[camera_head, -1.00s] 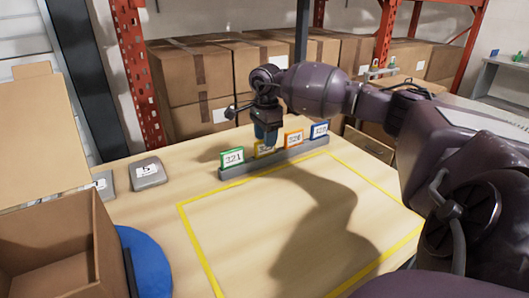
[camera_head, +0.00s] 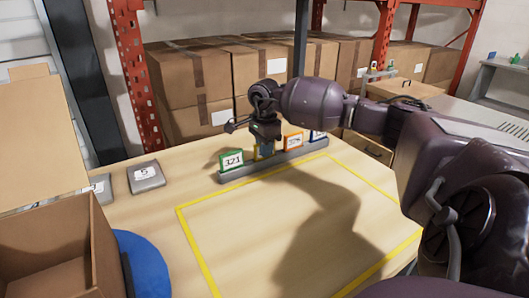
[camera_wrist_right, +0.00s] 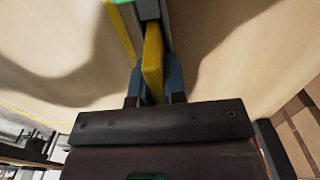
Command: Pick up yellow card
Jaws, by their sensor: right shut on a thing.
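The yellow card (camera_wrist_right: 152,62) stands between the two blue fingers of my right gripper (camera_wrist_right: 158,82) in the right wrist view. The fingers are shut on it. In the head view the right gripper (camera_head: 266,150) reaches down at the grey card rack (camera_head: 235,175), and only a sliver of the yellow card shows beside the fingers. The card still appears to be at the rack; I cannot tell whether it is lifted. My left gripper is not in view.
A green-framed card 321 (camera_head: 231,161) stands left of the gripper; an orange card (camera_head: 293,142) and a blue card (camera_head: 317,136) stand right. A grey numbered block (camera_head: 146,177) and an open cardboard box (camera_head: 50,250) are at left. The yellow-outlined table area (camera_head: 290,230) is clear.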

